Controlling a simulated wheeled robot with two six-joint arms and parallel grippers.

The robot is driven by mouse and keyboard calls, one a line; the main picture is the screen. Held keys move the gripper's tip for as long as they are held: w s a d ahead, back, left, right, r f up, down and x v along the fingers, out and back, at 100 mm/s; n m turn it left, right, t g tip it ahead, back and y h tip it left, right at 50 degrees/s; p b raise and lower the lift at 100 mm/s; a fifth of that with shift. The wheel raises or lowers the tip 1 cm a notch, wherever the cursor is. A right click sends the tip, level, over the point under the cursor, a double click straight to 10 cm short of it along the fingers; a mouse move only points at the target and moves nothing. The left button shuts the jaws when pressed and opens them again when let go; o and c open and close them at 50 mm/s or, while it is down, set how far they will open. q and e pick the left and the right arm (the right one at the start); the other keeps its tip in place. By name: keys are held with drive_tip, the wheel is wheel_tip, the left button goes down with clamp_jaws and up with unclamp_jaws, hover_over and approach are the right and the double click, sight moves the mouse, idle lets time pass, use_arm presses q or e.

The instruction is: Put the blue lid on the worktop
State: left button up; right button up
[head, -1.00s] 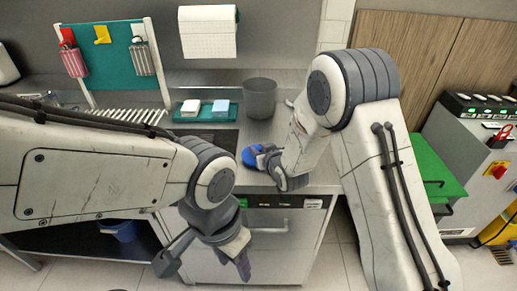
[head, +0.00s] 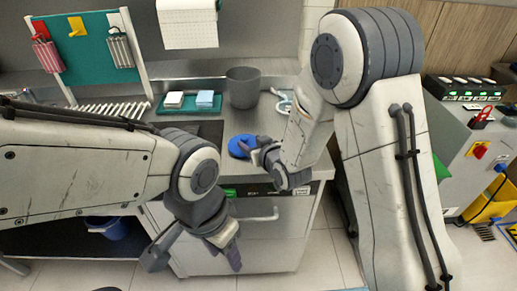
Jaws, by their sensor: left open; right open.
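The blue lid (head: 239,146) is a round disc lying on the steel worktop (head: 216,168) near its front edge. My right gripper (head: 252,147) is open, low over the worktop at the lid's right side. Its fingers overlap the lid's edge in the picture, and I cannot tell whether they touch it. My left gripper (head: 194,256) is open and empty, pointing down in front of the cabinet below the worktop.
A grey bin (head: 243,88) stands at the back of the worktop. A green tray (head: 189,104) with a white and a light blue block is left of it. A coiled white item (head: 285,101) lies to the right. A dark panel (head: 206,130) lies left of the lid.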

drive_tip(key=b+v, duration=0.1)
drive_tip(key=v, duration=0.5)
drive_tip(key=shift+s+a+g, duration=0.1)
drive_tip(key=shift+s+g, duration=0.2)
drive_tip(key=s+d+r+n+g+h+p, duration=0.1)
drive_tip(key=s+g, duration=0.5)
drive_tip(key=s, duration=0.8)
drive_tip(key=s+d+r+n+g+h+p, duration=0.1)
drive_tip(key=s+g, duration=0.5)
drive_tip(key=s, duration=0.8)
drive_tip(key=shift+r+n+h+p, duration=0.4)
drive_tip(key=shift+r+h, duration=0.5)
drive_tip(key=shift+h, duration=0.1)
drive_tip(key=shift+s, duration=0.1)
